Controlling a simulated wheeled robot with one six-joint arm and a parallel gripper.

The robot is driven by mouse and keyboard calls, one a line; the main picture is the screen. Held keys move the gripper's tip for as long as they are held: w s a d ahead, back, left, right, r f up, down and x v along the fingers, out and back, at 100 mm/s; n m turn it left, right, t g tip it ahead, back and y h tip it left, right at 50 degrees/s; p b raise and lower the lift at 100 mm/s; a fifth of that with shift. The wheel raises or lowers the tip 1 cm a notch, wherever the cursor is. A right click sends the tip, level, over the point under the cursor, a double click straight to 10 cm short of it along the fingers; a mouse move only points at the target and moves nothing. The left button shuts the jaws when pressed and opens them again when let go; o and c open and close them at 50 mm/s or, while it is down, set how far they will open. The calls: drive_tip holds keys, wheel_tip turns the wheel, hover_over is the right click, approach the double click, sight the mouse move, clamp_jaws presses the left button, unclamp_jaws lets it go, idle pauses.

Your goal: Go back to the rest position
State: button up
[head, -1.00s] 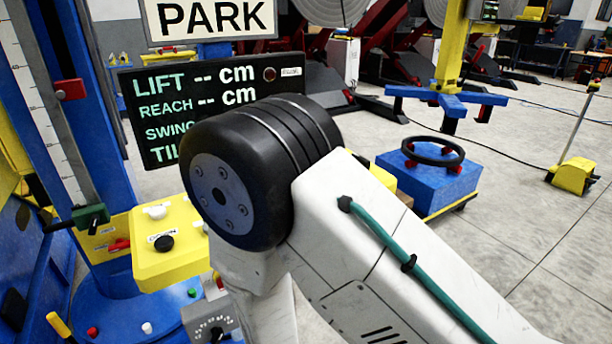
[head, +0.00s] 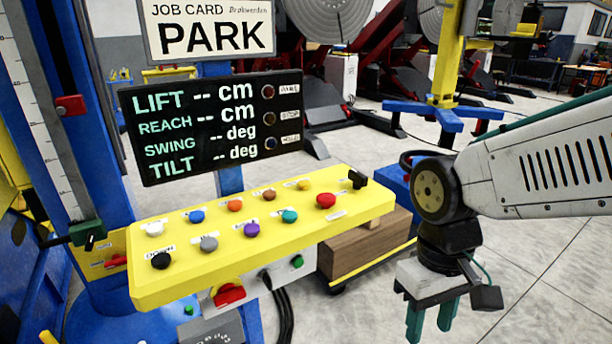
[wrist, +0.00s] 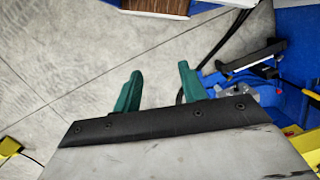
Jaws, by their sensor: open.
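My gripper (head: 432,318) hangs at the lower right of the head view, to the right of the yellow button panel (head: 160,292) and clear of it. Its two green fingers are apart with nothing between them. The wrist view also shows the open fingers (wrist: 158,88) over grey floor. The job card (head: 212,30) above the display reads PARK. The dark display (head: 195,170) shows dashes for LIFT, REACH, SWING and TILT.
A wooden block (head: 350,252) stands on a low cart behind the panel's right end. A blue column with a scale (head: 70,130) rises at the left. A blue-and-yellow stand (head: 445,110) is at the back. Open floor (head: 545,270) lies at the right.

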drive_tip(key=s+d+r+m+t, duration=0.3)
drive_tip(key=s+d+r, duration=0.1)
drive_tip(key=d+r, duration=0.4)
drive_tip(key=shift+s+d+m, duration=0.2)
drive_tip(key=shift+d+m, duration=0.2)
drive_tip(key=shift+r, duration=0.1)
idle(0.4)
